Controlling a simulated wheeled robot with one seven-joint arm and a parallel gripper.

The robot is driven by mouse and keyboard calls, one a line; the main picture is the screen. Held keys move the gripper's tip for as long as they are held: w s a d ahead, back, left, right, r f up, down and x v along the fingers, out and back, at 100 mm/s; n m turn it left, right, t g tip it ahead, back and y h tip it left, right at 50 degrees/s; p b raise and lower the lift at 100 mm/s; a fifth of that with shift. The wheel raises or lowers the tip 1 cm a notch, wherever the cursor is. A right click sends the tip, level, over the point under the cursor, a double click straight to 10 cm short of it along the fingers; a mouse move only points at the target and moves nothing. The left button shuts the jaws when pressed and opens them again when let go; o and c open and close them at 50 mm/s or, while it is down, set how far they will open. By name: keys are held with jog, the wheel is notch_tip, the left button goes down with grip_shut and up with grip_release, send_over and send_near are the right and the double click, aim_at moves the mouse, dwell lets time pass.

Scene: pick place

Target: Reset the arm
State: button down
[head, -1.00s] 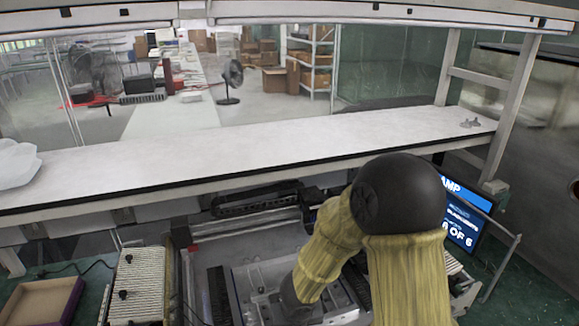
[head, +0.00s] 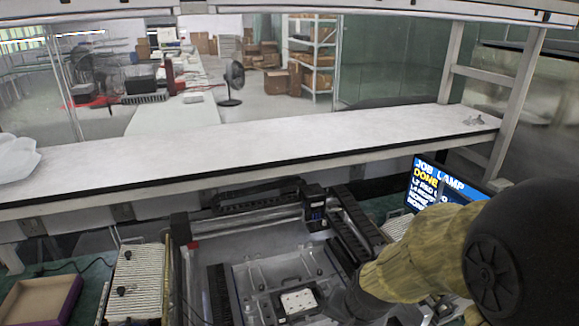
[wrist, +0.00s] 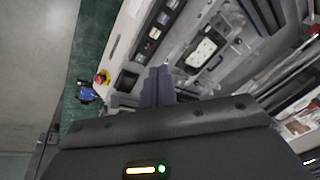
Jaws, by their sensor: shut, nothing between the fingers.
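My gripper shows in the wrist view as two dark purple-grey fingers (wrist: 158,86) pressed together, with nothing between them. They are in front of the machine's grey bed and control panel. In the head view my arm, in a yellowish sleeve with a black joint, comes in from the lower right. Its far end reaches down at the right of a white plate in a dark holder (head: 298,303). The fingers cannot be made out there. The plate also shows in the wrist view (wrist: 202,51), apart from the fingers.
A screen (head: 437,187) reading "JOB LAMP DONE" stands behind my arm, partly covered. A long white shelf (head: 260,135) crosses above the machine. An open box (head: 40,300) and a ribbed white block (head: 137,285) are at left. A red button (wrist: 101,78) shows beside the panel.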

jog(key=s+d+n, duration=0.2)
jog(key=n, duration=0.1)
jog(key=s+d+n+h, duration=0.1)
jog(key=n, duration=0.1)
jog(key=shift+d+r+g, duration=0.25)
jog(key=shift+d+g, duration=0.05)
jog(key=shift+d, duration=0.1)
